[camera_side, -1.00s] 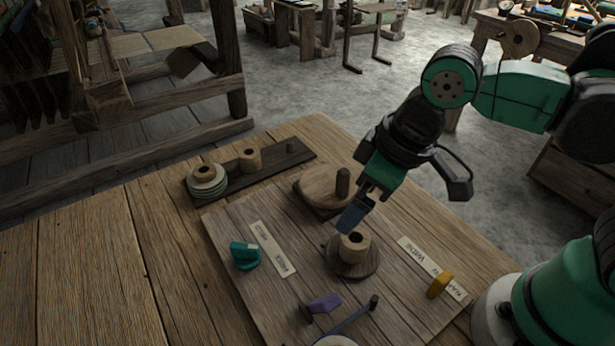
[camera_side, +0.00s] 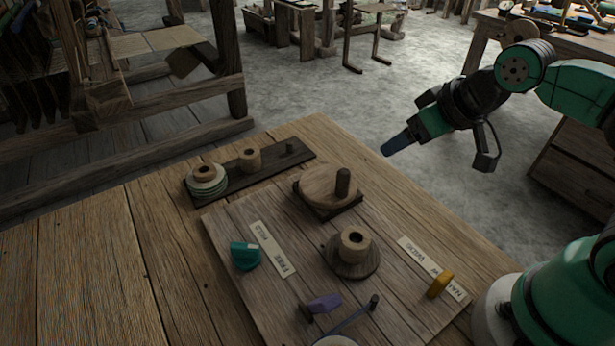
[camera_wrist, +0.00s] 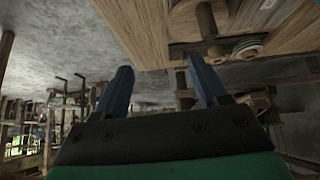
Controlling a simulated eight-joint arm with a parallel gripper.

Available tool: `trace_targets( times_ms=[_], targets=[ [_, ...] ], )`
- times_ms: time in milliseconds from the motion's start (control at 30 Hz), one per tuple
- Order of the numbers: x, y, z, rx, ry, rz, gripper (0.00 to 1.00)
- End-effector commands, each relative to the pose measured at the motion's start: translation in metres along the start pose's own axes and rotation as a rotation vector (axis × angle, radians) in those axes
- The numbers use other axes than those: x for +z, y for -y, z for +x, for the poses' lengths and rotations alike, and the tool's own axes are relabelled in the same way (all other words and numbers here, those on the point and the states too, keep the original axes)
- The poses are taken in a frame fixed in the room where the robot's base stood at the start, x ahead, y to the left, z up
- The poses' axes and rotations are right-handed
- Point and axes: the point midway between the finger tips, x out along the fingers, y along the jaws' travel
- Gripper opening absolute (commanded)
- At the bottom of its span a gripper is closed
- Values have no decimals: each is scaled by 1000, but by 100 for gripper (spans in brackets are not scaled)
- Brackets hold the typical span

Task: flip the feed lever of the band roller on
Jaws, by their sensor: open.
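The band roller board (camera_side: 231,217) lies on the wooden table. It bears a teal knob (camera_side: 244,256) beside a paper label, a purple lever-like piece (camera_side: 323,303) at its front, and a yellow knob (camera_side: 440,285) by another label. A dark arm with a black knob (camera_side: 374,301) sits near the purple piece. I cannot tell for certain which is the feed lever. A spool (camera_side: 355,245) stands on a round base mid-board. My gripper (camera_side: 386,150) is open and empty, raised beyond the board's far right side. Its two blue fingers are apart in the wrist view (camera_wrist: 161,70).
A round wooden disc with an upright peg (camera_side: 325,184) sits at the board's back. A dark rack (camera_side: 285,160) with spools lies behind the board. A loom frame (camera_side: 130,95) stands at the back left. The air around my gripper looks free.

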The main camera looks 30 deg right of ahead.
Motion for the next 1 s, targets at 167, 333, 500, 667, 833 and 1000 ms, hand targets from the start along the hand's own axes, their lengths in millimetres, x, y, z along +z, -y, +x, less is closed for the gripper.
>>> trace_targets(
  times_ms=[167,333,500,667,833,1000],
  targets=[
    [1,30,-3,-70,55,-340,12],
    [9,80,-13,-208,118,-959,0],
    [26,127,-31,-376,136,-1626,0],
    [48,163,-52,-549,107,-2222,0],
    [67,187,-71,-705,51,-2698,0],
    [78,197,-82,-796,7,-2943,0]
  ],
)
